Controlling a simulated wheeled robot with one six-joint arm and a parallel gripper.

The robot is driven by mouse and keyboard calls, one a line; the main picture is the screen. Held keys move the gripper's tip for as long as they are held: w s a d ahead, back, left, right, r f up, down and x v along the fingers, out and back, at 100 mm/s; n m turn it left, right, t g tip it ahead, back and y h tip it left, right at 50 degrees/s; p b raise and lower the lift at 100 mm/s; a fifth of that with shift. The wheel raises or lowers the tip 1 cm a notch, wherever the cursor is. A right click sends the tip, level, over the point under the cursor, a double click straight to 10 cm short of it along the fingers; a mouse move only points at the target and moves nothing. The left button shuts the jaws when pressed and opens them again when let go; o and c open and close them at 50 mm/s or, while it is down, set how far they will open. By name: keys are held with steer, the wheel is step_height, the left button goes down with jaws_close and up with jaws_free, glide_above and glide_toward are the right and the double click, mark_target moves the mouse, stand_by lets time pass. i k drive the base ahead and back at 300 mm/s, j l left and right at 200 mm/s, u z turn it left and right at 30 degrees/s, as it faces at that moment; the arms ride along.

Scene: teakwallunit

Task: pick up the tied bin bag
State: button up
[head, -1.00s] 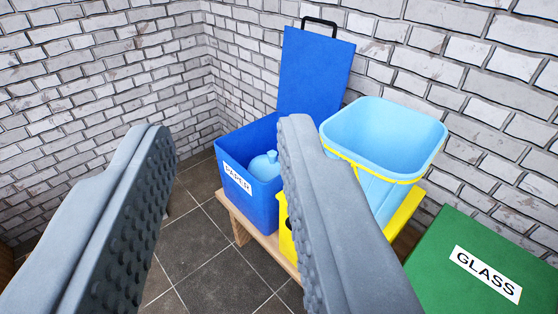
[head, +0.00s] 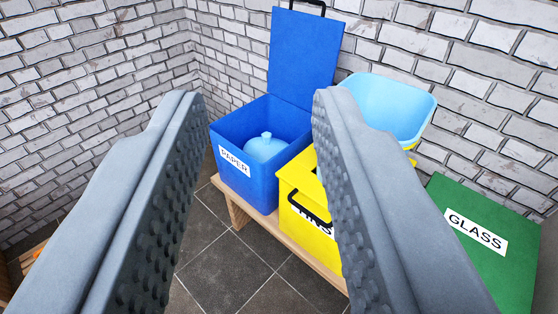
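The tied bin bag (head: 266,147) is light blue with a small knot on top. It sits inside the open blue bin marked PAPER (head: 228,187), whose lid (head: 304,55) stands up behind it. The bin's front wall hides the lower part of the bag. My gripper (head: 258,100) is open and empty. Its two grey studded fingers are wide apart, and the bag shows in the gap between them, farther away. No finger appears to touch the bag.
A yellow bin marked TINS (head: 299,203) stands right of the blue bin, partly behind my right finger. A green GLASS bin (head: 490,262) is at right. A wooden bench (head: 281,247) carries bins; brick walls (head: 80,80) close the corner.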

mark_target(263, 148)
steer(key=i+j+z, duration=0.15)
steer(key=i+j, duration=0.2)
steer(key=i, duration=0.25)
steer(key=i+j+z, duration=0.15)
steer(key=i+j, duration=0.2)
steer(key=i, duration=0.2)
